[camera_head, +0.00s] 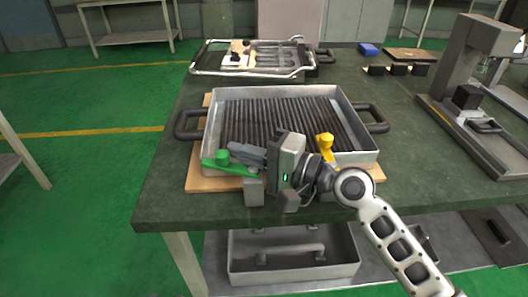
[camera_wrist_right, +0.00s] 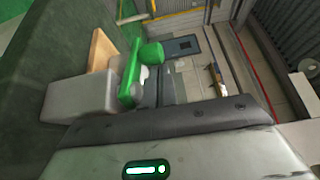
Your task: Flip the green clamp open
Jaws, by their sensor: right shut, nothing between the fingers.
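The green clamp (camera_head: 224,163) is at the front left corner of the grey ribbed tray (camera_head: 218,120), with its bar lying along the front edge and a round knob on top. In the right wrist view the clamp (camera_wrist_right: 131,72) stands close beyond my gripper, beside a grey block. My right gripper (camera_head: 246,158) is shut and empty, just right of the green clamp. Whether it touches the clamp I cannot tell. A yellow clamp (camera_head: 325,146) is at the tray's front right, behind my right arm. My left gripper is not in view.
The tray rests on a wooden board (camera_head: 202,183) on the dark green table (camera_head: 160,195). A second framed tray (camera_head: 205,67) lies behind. A grey press-like machine (camera_head: 465,70) stands at the right. The table left of the tray is clear.

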